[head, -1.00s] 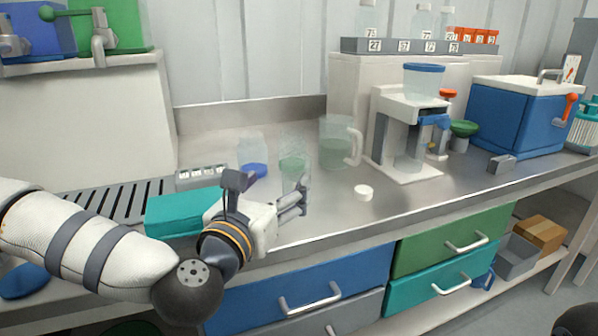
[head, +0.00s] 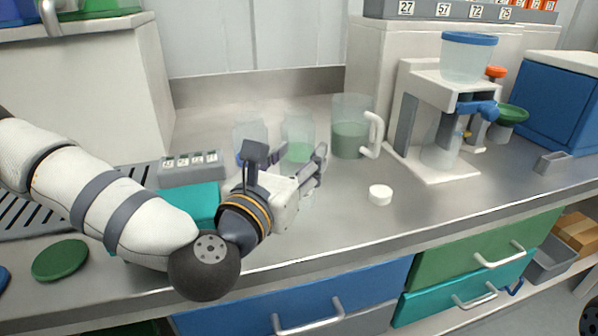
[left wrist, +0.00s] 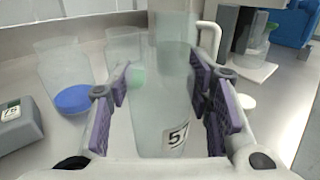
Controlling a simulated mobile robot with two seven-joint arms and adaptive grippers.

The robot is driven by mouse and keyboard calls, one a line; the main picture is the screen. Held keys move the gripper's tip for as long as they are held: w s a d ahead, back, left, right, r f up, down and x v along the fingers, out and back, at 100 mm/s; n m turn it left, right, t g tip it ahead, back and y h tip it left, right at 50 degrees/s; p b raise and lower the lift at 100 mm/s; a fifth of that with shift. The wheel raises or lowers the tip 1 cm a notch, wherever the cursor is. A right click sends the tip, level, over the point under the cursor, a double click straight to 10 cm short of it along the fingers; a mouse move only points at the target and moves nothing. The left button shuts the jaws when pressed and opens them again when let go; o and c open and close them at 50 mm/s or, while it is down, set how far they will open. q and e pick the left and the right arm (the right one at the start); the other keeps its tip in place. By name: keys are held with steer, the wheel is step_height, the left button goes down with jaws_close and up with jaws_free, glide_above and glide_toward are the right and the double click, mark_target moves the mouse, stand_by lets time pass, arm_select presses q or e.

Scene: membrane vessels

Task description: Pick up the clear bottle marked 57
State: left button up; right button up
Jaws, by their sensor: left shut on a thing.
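The clear bottle marked 57 (left wrist: 165,105) stands between the purple finger pads in the left wrist view. In the head view my left gripper (head: 316,170) is over the steel bench, in front of the beakers. The bottle is hard to make out there, being clear and partly behind the fingers. My right gripper is not in view.
Behind the gripper stand a beaker with green liquid (head: 298,140), a beaker with blue (left wrist: 72,99) and a handled jug (head: 350,130). A white cap (head: 380,194) lies to the right, before the white machine (head: 425,125). A teal box (head: 190,202) and numbered rack (head: 192,168) are left.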

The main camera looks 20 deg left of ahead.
arm_select(q)
steer(key=shift+w+f, duration=0.1)
steer(key=shift+c, duration=1.4)
